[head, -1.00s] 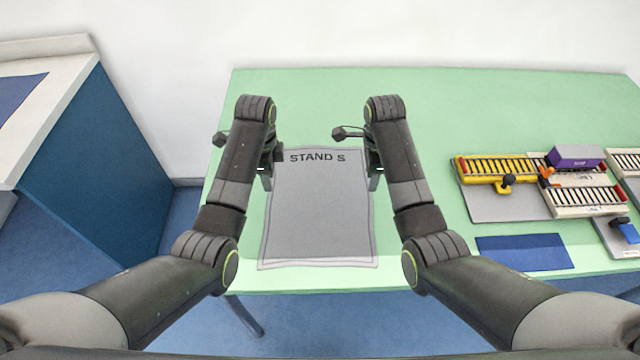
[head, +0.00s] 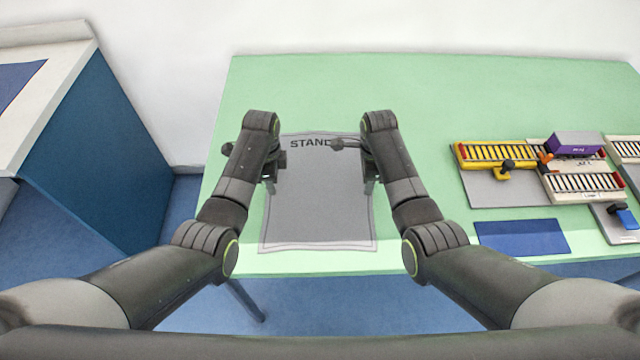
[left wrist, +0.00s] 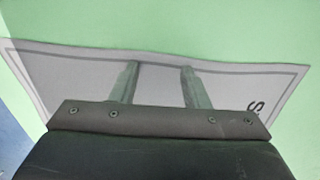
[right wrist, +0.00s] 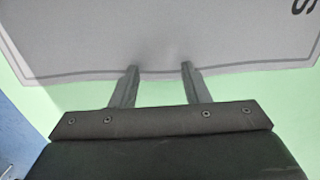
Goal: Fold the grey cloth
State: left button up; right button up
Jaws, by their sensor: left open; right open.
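The grey cloth (head: 318,208) lies flat and spread out on the green table, with a dark border line and the printed word "STAND" at its far end. My left gripper (head: 270,184) is over the cloth's left edge; in the left wrist view its two fingers (left wrist: 158,72) are apart over the cloth, tips near the bordered edge. My right gripper (head: 369,184) is at the cloth's right edge; in the right wrist view its fingers (right wrist: 158,68) are apart, tips at the cloth's edge. Whether the fingertips touch the cloth is unclear.
To the right on the green table (head: 430,90) are a yellow rack (head: 495,153), a purple box (head: 576,144), a white rack (head: 583,185) and a blue mat (head: 521,238). A blue-sided counter (head: 95,150) stands at the left. The table behind the cloth is clear.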

pick_arm(q)
jog(key=shift+f, duration=0.15)
pick_arm(e)
jog(key=shift+f, duration=0.15)
pick_arm(q)
grip_shut()
pick_arm(e)
grip_shut()
